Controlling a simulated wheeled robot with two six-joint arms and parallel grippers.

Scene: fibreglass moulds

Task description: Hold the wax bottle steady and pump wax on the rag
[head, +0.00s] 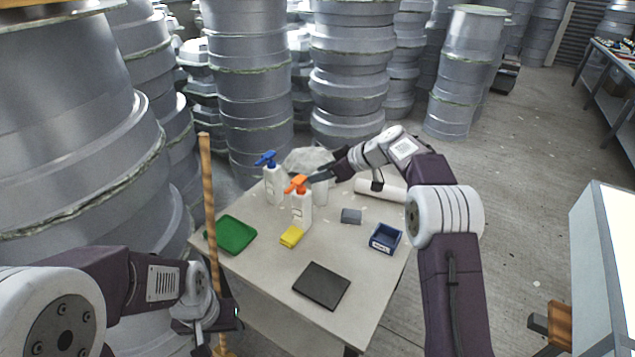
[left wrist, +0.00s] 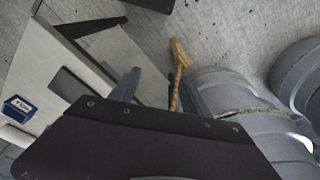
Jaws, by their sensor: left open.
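A white bottle with an orange pump head (head: 301,206) stands upright on the table (head: 255,270). A white bottle with a blue pump head (head: 273,187) stands behind it to the left. A third white container (head: 320,192) shows partly behind, below my right gripper. I cannot tell which is the wax. A small yellow folded piece (head: 291,237), perhaps the rag, lies at the orange-pump bottle's foot. My right gripper (head: 315,177) is beside the orange pump head; its finger opening and any contact are unclear. My left gripper (head: 222,312) is open and empty, low off the table's left front edge.
A wooden handle (head: 207,190) stands upright near my left gripper; it also shows in the left wrist view (left wrist: 178,70). A green tray (head: 232,234), dark mat (head: 321,286), blue box (head: 385,238), grey block (head: 351,216) and white roll (head: 380,189) lie on the table. Grey moulds stand behind.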

